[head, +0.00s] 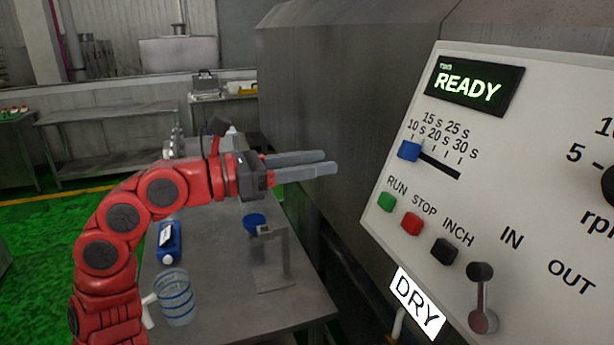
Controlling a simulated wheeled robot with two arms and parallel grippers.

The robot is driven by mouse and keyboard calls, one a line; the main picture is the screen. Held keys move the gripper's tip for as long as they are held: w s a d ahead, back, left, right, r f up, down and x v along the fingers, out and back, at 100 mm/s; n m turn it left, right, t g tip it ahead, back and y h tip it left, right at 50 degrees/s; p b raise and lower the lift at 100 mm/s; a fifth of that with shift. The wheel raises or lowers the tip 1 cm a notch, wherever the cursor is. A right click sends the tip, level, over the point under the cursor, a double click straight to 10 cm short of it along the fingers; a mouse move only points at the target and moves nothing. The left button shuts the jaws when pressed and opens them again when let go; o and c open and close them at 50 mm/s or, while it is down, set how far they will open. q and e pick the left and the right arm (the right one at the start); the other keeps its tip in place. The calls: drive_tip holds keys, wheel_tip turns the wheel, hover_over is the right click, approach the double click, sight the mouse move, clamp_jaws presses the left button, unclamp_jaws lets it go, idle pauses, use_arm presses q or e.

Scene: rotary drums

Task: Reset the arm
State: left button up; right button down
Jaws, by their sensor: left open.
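My left arm comes in from the lower left, red and jointed. Its gripper (334,162) is stretched out to the right over the grey table, in front of the big metal housing. The two grey fingers are apart, with nothing seen between them. The white control panel (480,200) is to its right, with a gap between. The panel display (474,87) reads READY. The blue slider (409,150) sits at the left end of its slot. My right gripper is not in the picture.
On the table (205,290) stand a blue-ringed clear jug (175,298), a blue bottle (168,243) and a metal stand (273,262) near a blue round piece (254,221). A DRY sign (417,303) hangs under the panel. Green floor (40,220) is open at left.

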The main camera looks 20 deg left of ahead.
use_arm(q)
drive_tip(key=shift+s+a, duration=0.3)
drive_tip(key=shift+a, duration=0.1)
